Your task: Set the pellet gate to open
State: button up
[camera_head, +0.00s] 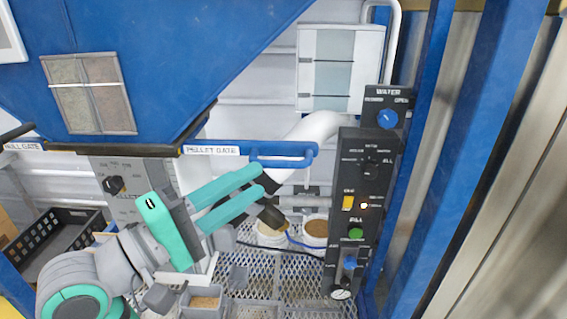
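The pellet gate's blue loop handle (284,153) sticks out to the right below the large blue hopper (190,60). A white label reading "PELLET GATE" (212,150) is beside its left end. My gripper (259,180) has two teal fingers pointing up and to the right, with a gap between them. It looks open and empty. In the picture the fingertips are just below the handle's left part. They appear apart from it, but the depth between them is hard to tell.
A black control panel (356,215) with knobs and buttons stands at right, beside a blue post (415,150). Another gate label (24,147) is at far left. A grey switch box (125,180), a black crate (60,245) and buckets (316,230) are below on mesh.

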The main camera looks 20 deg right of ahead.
aim_at(278, 167)
jog(key=x, duration=0.8)
jog(key=shift+d, duration=0.2)
jog(key=shift+c, duration=0.4)
